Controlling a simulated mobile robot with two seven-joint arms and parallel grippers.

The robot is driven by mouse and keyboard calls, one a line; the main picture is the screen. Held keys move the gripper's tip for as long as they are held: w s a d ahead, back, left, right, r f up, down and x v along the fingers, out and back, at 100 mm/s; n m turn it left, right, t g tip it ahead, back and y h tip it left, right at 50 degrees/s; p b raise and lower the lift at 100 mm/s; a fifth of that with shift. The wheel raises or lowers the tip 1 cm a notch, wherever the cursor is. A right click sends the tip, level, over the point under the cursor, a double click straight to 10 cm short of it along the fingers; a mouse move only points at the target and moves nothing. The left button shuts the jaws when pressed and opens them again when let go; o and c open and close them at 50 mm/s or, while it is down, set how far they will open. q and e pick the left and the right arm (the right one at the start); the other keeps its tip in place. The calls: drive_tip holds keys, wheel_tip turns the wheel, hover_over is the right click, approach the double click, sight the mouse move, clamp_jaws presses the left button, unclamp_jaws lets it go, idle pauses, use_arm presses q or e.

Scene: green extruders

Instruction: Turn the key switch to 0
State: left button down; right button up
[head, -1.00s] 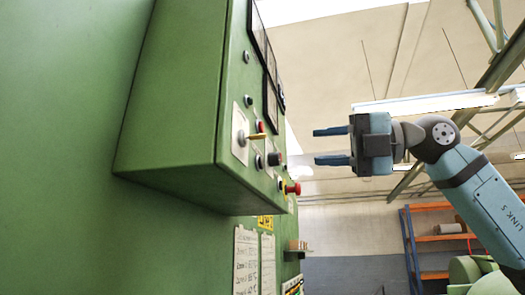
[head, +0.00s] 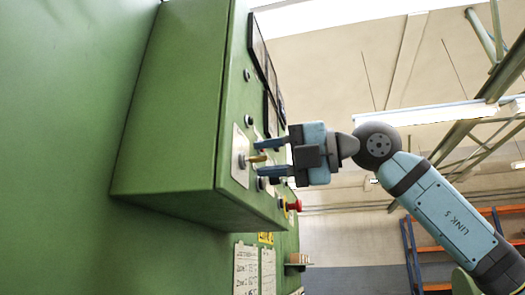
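The key switch (head: 254,158) sits on a pale plate (head: 239,170) on the narrow side face of the green control box (head: 180,110). Its brass-coloured key sticks out to the right. My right gripper (head: 266,159) is open, with one finger above the key and one below it. The fingertips are close to the panel. I cannot tell whether either finger touches the key. My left gripper is not in view.
A red emergency button (head: 294,205) sticks out below the gripper. Dark screens (head: 258,42) line the panel above. Paper sheets (head: 246,268) hang on the green wall below. Orange shelving (head: 430,247) stands far off at the right. Free room lies right of the panel.

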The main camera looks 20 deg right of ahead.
drive_tip(key=shift+w+a, duration=0.3)
drive_tip(key=shift+a, duration=0.2)
clamp_jaws()
